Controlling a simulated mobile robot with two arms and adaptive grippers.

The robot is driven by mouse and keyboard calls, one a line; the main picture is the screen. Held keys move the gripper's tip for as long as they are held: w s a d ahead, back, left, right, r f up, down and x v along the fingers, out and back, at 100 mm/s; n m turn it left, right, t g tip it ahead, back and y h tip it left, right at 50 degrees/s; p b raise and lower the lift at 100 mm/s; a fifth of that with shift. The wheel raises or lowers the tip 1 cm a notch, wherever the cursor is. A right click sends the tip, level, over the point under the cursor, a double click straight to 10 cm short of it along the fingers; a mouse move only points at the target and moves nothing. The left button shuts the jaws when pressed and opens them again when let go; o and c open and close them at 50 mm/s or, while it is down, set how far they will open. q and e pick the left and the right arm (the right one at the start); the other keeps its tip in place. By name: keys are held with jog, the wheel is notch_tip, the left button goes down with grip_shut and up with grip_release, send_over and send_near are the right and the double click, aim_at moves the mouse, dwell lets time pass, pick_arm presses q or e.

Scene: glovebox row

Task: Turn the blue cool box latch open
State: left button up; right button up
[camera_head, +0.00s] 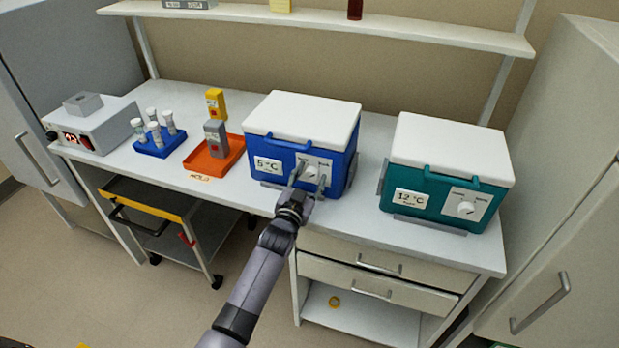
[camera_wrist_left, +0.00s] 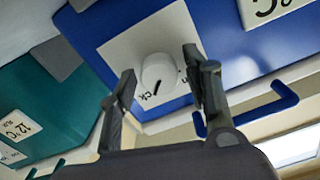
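The blue cool box (camera_head: 299,125) has a white lid and a 5 °C label and stands on the bench. Its latch is a round white knob (camera_wrist_left: 160,71) with a dark mark, on a white plate (camera_wrist_left: 125,50) with partly hidden lettering. My left gripper (camera_head: 309,178) is at the front of this box, in front of the plate. In the left wrist view my left gripper (camera_wrist_left: 161,85) is open, with one finger on either side of the knob. Gaps show between the fingers and the knob. My right gripper is not in view.
A teal cool box (camera_head: 402,180) labelled 12 °C stands to the right. An orange tray (camera_head: 232,156), a blue tube rack (camera_head: 152,148) and a grey device (camera_head: 108,124) stand to the left. A shelf (camera_head: 400,27) runs above, and drawers (camera_head: 345,250) lie below.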

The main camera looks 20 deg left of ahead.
pick_arm(q)
jog(key=c, duration=0.9)
jog(key=shift+c, duration=0.2)
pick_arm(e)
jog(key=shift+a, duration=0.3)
pick_arm(q)
jog(key=shift+n, duration=0.3)
jog(key=n, duration=1.3)
jog(key=shift+f, duration=0.1)
jog(key=shift+n+b, duration=0.4)
jog(key=shift+n, duration=1.7)
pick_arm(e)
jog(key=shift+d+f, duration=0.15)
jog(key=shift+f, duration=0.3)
pick_arm(q)
jog(key=shift+o, duration=0.2)
